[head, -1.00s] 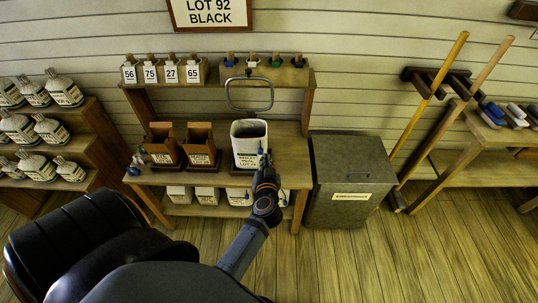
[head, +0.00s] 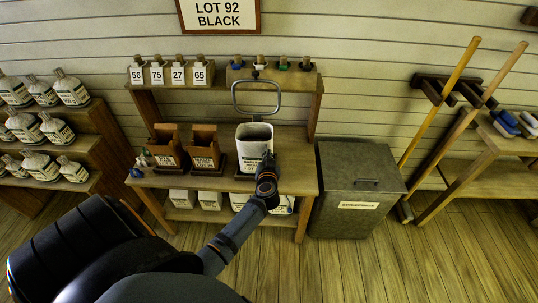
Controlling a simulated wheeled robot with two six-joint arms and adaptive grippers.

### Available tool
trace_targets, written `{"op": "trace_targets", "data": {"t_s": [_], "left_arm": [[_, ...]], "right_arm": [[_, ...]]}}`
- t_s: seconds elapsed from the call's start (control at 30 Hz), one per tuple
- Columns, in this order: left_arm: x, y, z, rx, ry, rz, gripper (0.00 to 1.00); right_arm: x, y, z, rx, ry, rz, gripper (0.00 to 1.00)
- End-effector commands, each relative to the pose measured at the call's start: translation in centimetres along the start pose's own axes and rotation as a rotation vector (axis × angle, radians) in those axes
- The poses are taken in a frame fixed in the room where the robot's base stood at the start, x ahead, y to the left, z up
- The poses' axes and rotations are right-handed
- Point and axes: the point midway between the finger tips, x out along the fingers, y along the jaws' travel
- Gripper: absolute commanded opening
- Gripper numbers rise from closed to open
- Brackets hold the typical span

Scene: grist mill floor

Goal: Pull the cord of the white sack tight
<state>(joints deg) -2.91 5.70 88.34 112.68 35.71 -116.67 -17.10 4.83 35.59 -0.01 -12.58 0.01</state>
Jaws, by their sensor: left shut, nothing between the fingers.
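The white sack (head: 253,139) stands upright and open-topped on the wooden bench, below a metal hoop (head: 256,97). Dark printed lettering shows on its front. Its cord is too small to make out. My left gripper (head: 267,160) is at the front right of the sack, overlapping its edge in the picture. It is shut with nothing in it. I cannot tell whether it touches the sack. My right gripper is not in view.
Two brown bins (head: 206,150) stand left of the sack on the bench (head: 292,165). A grey lidded chest (head: 355,187) is close on the right. Numbered tags (head: 157,74) hang from the shelf above.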

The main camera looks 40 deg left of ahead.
Motion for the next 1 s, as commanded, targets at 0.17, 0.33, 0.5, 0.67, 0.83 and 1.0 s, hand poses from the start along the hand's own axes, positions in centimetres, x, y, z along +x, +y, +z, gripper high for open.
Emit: {"op": "trace_targets", "data": {"t_s": [0.17, 0.33, 0.5, 0.67, 0.83, 1.0], "left_arm": [[0.0, 0.0, 0.0, 0.001, 0.000, 0.000, 0.00], [0.1, 0.1, 0.7, 0.003, -0.001, -0.001, 0.00], [1.0, 1.1, 4.1, 0.004, -0.003, 0.000, 0.00], [1.5, 1.7, 6.2, 0.003, -0.002, 0.000, 0.00], [1.5, 1.8, 6.5, 0.001, -0.002, 0.002, 0.00], [1.5, 1.8, 6.6, 0.002, -0.004, 0.002, 0.00]], "right_arm": [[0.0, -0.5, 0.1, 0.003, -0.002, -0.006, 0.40], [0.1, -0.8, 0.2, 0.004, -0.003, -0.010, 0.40], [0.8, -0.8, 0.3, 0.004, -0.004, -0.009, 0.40], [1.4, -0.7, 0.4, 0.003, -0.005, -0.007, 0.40], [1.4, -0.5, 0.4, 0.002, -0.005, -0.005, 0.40], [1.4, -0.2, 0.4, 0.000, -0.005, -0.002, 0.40]]}}
